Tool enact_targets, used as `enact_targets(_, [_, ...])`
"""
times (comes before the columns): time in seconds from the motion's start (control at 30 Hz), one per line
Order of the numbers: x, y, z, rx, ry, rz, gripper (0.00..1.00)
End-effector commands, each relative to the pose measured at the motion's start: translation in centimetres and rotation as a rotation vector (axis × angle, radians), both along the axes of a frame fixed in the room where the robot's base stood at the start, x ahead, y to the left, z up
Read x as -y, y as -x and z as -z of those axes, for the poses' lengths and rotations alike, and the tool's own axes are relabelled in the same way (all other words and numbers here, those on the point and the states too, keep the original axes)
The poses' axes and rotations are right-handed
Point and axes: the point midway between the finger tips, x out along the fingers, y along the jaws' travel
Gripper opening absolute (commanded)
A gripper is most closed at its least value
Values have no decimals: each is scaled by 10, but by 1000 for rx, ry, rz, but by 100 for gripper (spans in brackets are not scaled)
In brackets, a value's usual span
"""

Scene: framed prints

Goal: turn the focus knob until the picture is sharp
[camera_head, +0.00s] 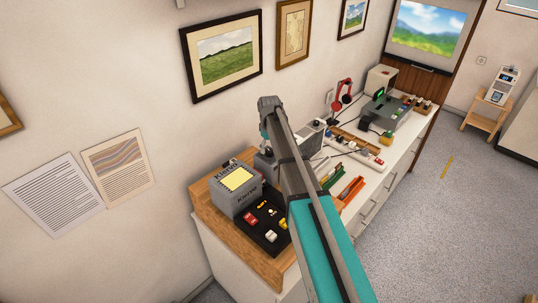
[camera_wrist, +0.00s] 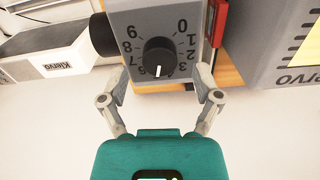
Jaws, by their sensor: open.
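In the wrist view a black round focus knob (camera_wrist: 159,57) sits on the face of a grey box (camera_wrist: 187,12), inside a ring of digits. Its white mark points straight down in the picture. My gripper (camera_wrist: 160,72) is open, one finger to each side of the knob's lower part. I see no finger clearly touching it. In the head view my arm hides the knob and my fingers. The picture (camera_head: 429,32) on the screen at the back right shows green land and blue sky, and it looks soft and blurred.
In the head view a grey box with a yellow panel (camera_head: 237,181) and a black tray (camera_head: 262,222) stand near my arm. A red lamp (camera_head: 343,92), a grey device (camera_head: 386,112) and small items fill the white bench (camera_head: 392,160).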

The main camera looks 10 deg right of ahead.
Motion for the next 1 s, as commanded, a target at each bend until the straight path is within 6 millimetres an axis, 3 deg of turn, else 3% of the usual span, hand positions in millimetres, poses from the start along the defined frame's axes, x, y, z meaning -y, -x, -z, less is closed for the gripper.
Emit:
enact_targets(0.23, [0,0,15,0,0,0,82])
enact_targets(0.7, [1,0,17,0,0,1,82])
enact_targets(1.0, [1,0,17,0,0,1,26])
